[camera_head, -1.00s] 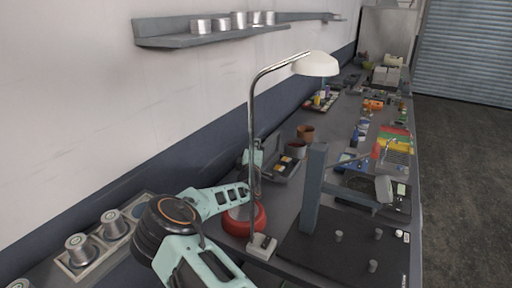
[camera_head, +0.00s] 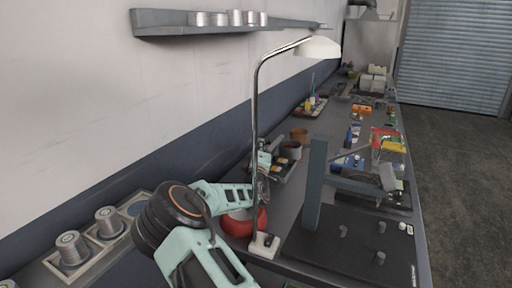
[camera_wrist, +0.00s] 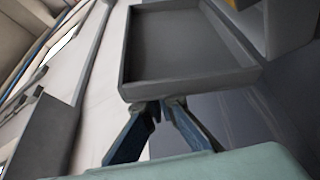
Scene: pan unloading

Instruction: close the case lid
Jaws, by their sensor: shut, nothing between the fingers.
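The small dark grey case (camera_head: 287,174) stands open on the workbench behind the lamp, with small orange and pale items inside. My gripper (camera_head: 262,160) is at the case's left side in the head view, partly hidden by the lamp pole. In the wrist view a shallow grey rimmed panel (camera_wrist: 185,48), seemingly the inside of the raised lid, fills the upper middle. My gripper's fingertips (camera_wrist: 160,104) are close together at this panel's lower edge, with nothing held. I cannot tell whether they touch it.
A desk lamp (camera_head: 256,110) with a red base (camera_head: 240,224) stands close to my arm. A grey upright post (camera_head: 315,185) stands at the right. Brown pots (camera_head: 299,136) are behind the case. A wall shelf (camera_head: 185,30) holds several cans.

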